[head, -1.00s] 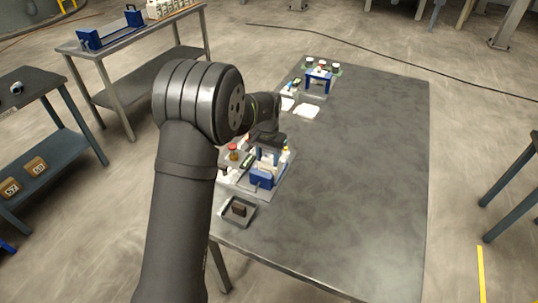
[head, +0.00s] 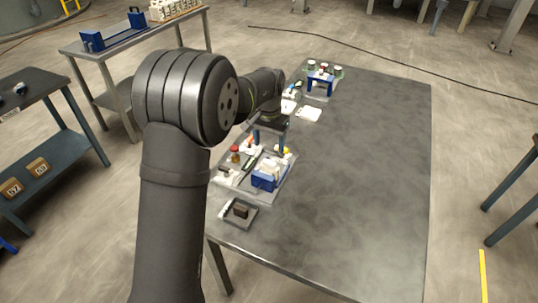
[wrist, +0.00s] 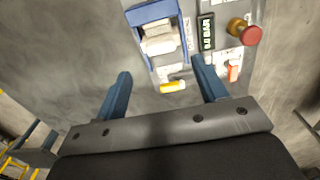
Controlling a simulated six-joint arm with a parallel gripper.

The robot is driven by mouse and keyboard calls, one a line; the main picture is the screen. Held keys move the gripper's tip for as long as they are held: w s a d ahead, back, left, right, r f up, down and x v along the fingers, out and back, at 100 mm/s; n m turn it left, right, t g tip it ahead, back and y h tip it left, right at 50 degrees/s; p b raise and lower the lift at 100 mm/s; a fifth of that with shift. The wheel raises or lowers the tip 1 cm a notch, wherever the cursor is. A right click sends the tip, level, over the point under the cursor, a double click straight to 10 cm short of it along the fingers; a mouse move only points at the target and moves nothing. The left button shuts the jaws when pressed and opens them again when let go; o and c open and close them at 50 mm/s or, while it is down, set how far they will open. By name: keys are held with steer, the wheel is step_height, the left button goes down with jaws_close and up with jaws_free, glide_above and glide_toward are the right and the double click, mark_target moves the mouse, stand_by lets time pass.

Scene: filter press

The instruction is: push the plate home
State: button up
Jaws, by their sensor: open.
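A small blue press frame (head: 265,179) stands on the grey metal table in the head view. It also shows at the top of the wrist view (wrist: 181,14), with pale, whitish plates (wrist: 160,38) between its blue sides. I cannot tell from here how far each plate sits in. My gripper (head: 269,146) is open and empty, above and behind the press. In the wrist view its two blue fingers (wrist: 160,70) are spread apart, short of the frame, with nothing between them touching either finger.
Beside the press are a red knob (wrist: 247,34), a dark display (wrist: 207,33), a yellow piece (wrist: 173,86) and an orange piece (wrist: 233,71). A shallow tray (head: 251,219) with a dark block is in front. A blue stand (head: 321,80) is farther back. The table's right side is clear.

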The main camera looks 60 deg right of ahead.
step_height(320, 180, up, 10)
glide_above(269, 162)
steer(key=shift+f, duration=0.2)
step_height(269, 162, down, 18)
steer(key=shift+r, duration=0.2)
steer(key=shift+d+r, duration=0.1)
steer(key=shift+d, duration=0.1)
stand_by(0.5)
steer(key=shift+r, duration=0.15)
